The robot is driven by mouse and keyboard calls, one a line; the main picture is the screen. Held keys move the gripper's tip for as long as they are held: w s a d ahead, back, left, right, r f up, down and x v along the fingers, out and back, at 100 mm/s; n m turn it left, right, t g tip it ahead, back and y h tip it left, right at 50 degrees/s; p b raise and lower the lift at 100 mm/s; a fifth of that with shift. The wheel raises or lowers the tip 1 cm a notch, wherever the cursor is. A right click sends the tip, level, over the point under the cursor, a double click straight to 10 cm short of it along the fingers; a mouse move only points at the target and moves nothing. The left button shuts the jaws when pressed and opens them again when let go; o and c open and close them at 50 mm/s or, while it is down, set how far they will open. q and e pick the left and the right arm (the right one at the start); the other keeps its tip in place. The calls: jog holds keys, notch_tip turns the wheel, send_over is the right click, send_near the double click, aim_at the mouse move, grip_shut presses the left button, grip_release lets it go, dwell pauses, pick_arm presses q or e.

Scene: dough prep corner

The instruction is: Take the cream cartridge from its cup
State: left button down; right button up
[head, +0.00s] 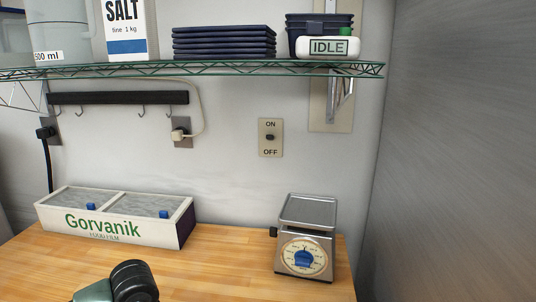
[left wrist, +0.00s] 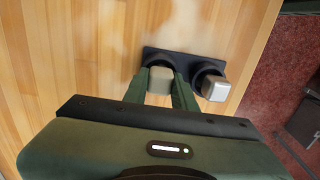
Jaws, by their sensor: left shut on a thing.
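In the left wrist view my left gripper (left wrist: 160,88) is shut on the cream cartridge (left wrist: 160,77), with one green finger on each side of it. The cartridge looks beige-grey and is at the left cup of a dark two-cup holder (left wrist: 187,57) on the wooden worktop. The fingers partly hide that cup, so I cannot tell how deep the cartridge sits in it. A second, light grey cartridge (left wrist: 216,89) is at the right cup, just right of the fingers and apart from them. The head view does not show the holder or the right gripper.
In the head view a white Gorvanik box (head: 150,234) with two compartments stands at the worktop's back left. A scale (head: 304,258) stands at the right. Worktop (head: 220,262) between them is clear. A wire shelf (head: 210,68) hangs above.

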pick_arm(q)
jog(key=shift+r+p, duration=0.7)
jog(key=shift+r, duration=1.2)
